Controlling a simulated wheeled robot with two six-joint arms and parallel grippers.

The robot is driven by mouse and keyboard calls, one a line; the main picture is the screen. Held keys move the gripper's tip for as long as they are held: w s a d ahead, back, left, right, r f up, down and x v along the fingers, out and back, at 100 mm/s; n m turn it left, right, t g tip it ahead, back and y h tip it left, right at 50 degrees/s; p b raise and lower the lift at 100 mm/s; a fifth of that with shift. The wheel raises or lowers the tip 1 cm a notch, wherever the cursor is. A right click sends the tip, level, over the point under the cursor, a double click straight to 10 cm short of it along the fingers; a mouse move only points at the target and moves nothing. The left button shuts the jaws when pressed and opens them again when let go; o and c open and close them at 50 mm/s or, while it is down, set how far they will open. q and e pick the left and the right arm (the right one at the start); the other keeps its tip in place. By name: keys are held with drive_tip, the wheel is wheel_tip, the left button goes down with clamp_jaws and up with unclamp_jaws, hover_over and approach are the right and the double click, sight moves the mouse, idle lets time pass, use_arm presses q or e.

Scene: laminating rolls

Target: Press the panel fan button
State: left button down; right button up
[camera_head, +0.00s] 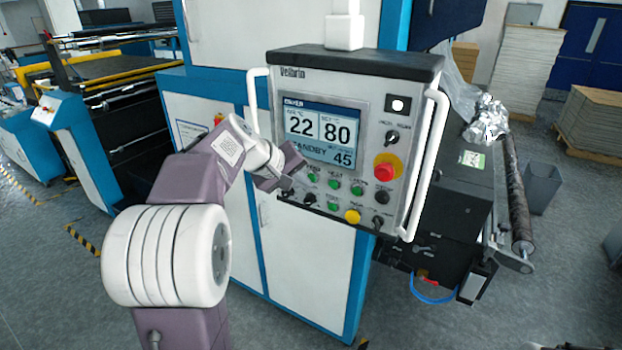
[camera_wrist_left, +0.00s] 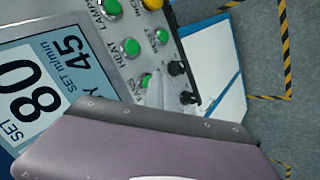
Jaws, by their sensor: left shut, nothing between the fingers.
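The control panel (camera_head: 345,130) carries a screen and rows of round buttons. Its upper row holds three green buttons: left (camera_head: 313,179), middle (camera_head: 335,183) and right (camera_head: 357,190). My left gripper (camera_head: 291,184) is shut and empty, at the panel's lower left, just below the screen corner. In the left wrist view its narrow fingertips (camera_wrist_left: 158,90) overlap the edge of the upper row's leftmost green button (camera_wrist_left: 146,80). Whether they touch it I cannot tell.
A red emergency stop (camera_head: 387,166), a yellow button (camera_head: 352,215) and black knobs lie close by on the panel. White handles (camera_head: 430,160) stand out at its sides. A blue and white cabinet (camera_head: 310,265) is below. Grey floor is open in front.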

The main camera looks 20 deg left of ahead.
use_arm(q)
drive_tip(key=shift+w, duration=0.45)
idle(0.5)
drive_tip(key=shift+s, duration=0.15)
drive_tip(key=shift+s+b, duration=0.3)
drive_tip(key=shift+s, duration=0.4)
